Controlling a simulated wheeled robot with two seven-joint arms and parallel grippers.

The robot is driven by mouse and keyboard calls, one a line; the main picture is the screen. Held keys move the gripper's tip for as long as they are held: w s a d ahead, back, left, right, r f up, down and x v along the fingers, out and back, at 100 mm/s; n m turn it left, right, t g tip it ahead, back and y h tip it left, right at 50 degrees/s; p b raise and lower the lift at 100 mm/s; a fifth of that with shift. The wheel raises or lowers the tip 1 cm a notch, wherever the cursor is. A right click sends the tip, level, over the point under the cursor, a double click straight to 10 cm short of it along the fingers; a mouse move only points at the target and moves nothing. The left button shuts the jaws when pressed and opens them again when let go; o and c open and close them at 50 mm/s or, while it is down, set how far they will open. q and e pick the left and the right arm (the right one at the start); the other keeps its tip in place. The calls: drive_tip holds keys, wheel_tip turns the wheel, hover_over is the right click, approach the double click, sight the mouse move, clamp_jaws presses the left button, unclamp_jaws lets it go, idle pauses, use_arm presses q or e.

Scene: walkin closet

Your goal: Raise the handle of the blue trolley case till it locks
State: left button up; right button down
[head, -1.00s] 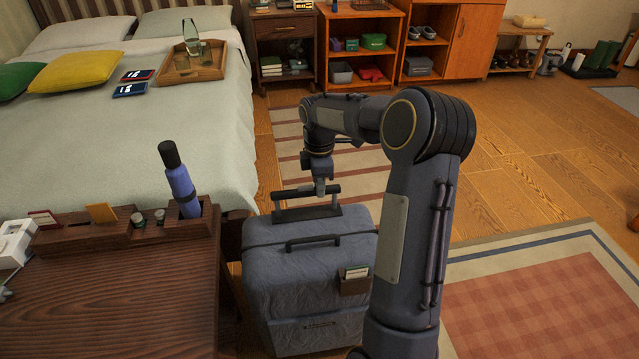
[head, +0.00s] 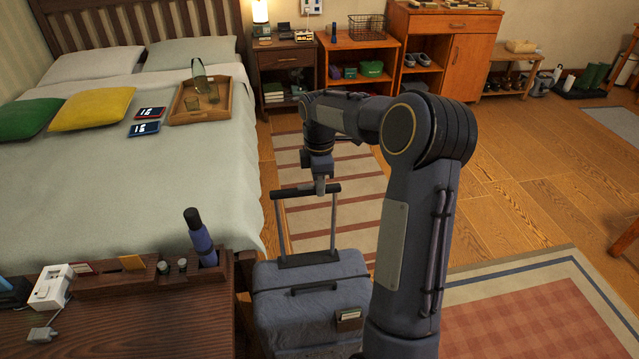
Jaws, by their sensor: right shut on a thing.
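The blue trolley case (head: 290,310) stands upright on the floor beside the bed. Its telescopic handle (head: 293,193) is up, with two long thin rods showing between the dark crossbar and the base on the case's top. My right gripper (head: 321,186) points down and is shut on the crossbar, near its right end. The fingertips are small in the view and partly hidden by the bar. The case's lower part is out of the frame, and my right arm covers some of its right side. My left gripper is not in view.
The bed (head: 190,190) is left of the case. A dark wooden desk (head: 150,325) with a blue bottle (head: 201,238) in its organizer stands at the front left. A striped rug (head: 350,215) lies behind the case. Open floor (head: 500,200) is at the right.

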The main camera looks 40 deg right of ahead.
drive_tip(key=c, duration=1.3)
unclamp_jaws()
drive_tip(key=shift+r, duration=0.1)
wheel_tip(320, 180, up, 8)
drive_tip(key=shift+f+p, duration=0.15)
drive_tip(key=shift+p, duration=0.35)
